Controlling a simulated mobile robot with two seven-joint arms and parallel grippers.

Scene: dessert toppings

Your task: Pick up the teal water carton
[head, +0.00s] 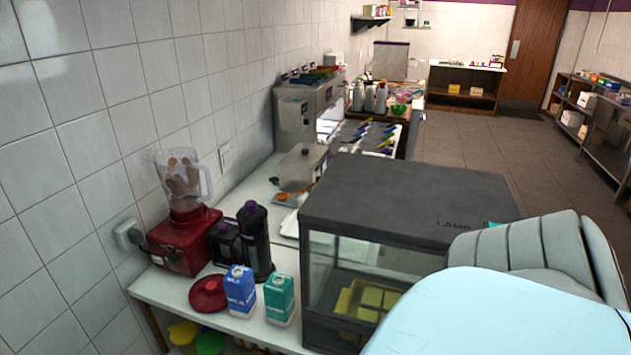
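The teal water carton (279,301) stands upright on the white counter (170,291), near its front edge. A blue carton (240,290) stands just to its left, with a small gap between them. My own arm fills the lower right corner and covers part of the case. Neither of my grippers is in view.
Behind the cartons stand a dark bottle (257,243) and a dark jar (226,243). A red lid-like disc (208,293) lies left of the blue carton, near a red blender (183,243). Tiled wall closes the left side; open floor (470,155) lies at the back right.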

